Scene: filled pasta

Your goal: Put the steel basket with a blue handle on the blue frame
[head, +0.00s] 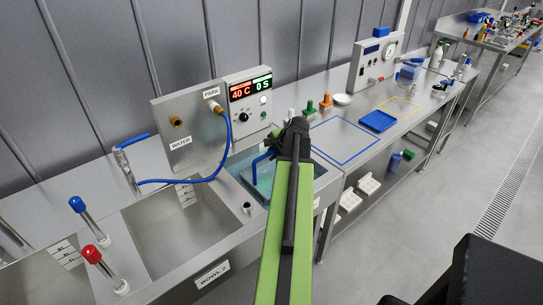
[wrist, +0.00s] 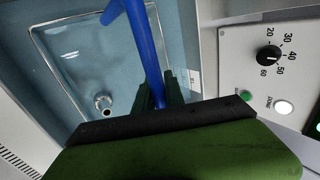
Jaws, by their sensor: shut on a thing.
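My gripper (wrist: 160,92) is shut on a blue handle (wrist: 146,45), which passes between the dark fingers in the wrist view. In the head view, the blue handle (head: 262,159) shows just left of my arm's end, over the water-filled basin (head: 246,178). My arm hides most of the gripper there. I cannot make out the steel basket's body in either view. The blue frame (head: 361,153) is a flat blue outline on the steel table, right of the basin. No object stands inside the part of it that shows.
A control panel (head: 249,95) stands behind the basin; its knob (wrist: 269,55) shows in the wrist view. A blue tray (head: 378,121) lies right of the blue frame, near a yellow frame. Green and orange pieces (head: 326,101) stand behind the blue frame. A blue hose (head: 215,172) hangs left.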

